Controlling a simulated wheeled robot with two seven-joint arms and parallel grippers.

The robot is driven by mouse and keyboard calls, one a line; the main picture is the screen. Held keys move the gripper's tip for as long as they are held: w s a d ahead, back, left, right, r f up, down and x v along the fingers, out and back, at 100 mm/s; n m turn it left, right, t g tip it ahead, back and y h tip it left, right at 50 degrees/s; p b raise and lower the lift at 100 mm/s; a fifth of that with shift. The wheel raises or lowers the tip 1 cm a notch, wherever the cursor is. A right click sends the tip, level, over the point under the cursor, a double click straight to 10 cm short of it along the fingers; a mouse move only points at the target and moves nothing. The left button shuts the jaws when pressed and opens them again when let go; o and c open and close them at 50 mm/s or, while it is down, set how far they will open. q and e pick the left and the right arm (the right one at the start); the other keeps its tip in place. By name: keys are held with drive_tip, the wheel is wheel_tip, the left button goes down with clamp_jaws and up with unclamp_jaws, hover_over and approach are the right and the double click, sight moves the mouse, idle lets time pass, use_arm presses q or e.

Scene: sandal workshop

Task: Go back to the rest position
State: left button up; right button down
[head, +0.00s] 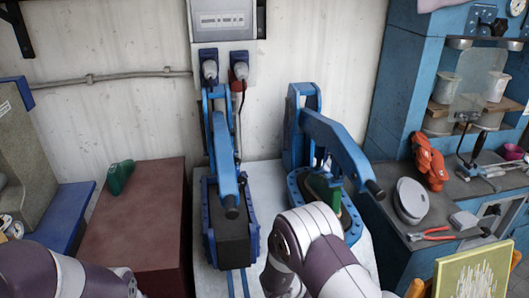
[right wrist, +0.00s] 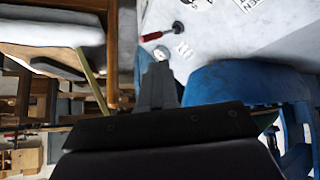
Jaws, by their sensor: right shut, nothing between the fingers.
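My right arm comes up at the bottom middle of the head view, in front of the right blue press (head: 335,145). Its gripper is hidden there by the arm. In the right wrist view my right gripper (right wrist: 158,75) is shut and empty, pointing away over a pale surface. A part of my left arm shows at the bottom left of the head view, and its gripper is out of the picture. A green piece (head: 325,192) sits in the right press, partly hidden.
A left blue press (head: 225,165) stands beside it. A reddish-brown box (head: 140,225) at left bears a green object (head: 120,176). The right-hand bench (head: 460,205) holds red pliers (head: 430,234). A red-handled tool (right wrist: 152,37) lies on the pale surface in the wrist view.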

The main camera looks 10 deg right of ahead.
drive_tip(key=s+a+r+n+g+y, duration=0.1)
drive_tip(key=s+a+r+n+y, duration=0.2)
drive_tip(key=s+a+n+y, duration=0.5)
drive_tip(key=s+d+r+n, duration=0.2)
drive_tip(key=s+d+r, duration=0.1)
drive_tip(key=r, duration=0.4)
drive_tip(key=s+d+r+n+g+h, duration=0.1)
drive_tip(key=s+d+r, duration=0.3)
drive_tip(key=s+r, duration=0.2)
drive_tip(key=shift+s+d+r+n, duration=0.15)
drive_tip(key=shift+r+n, duration=0.25)
drive_tip(key=shift+r, duration=0.25)
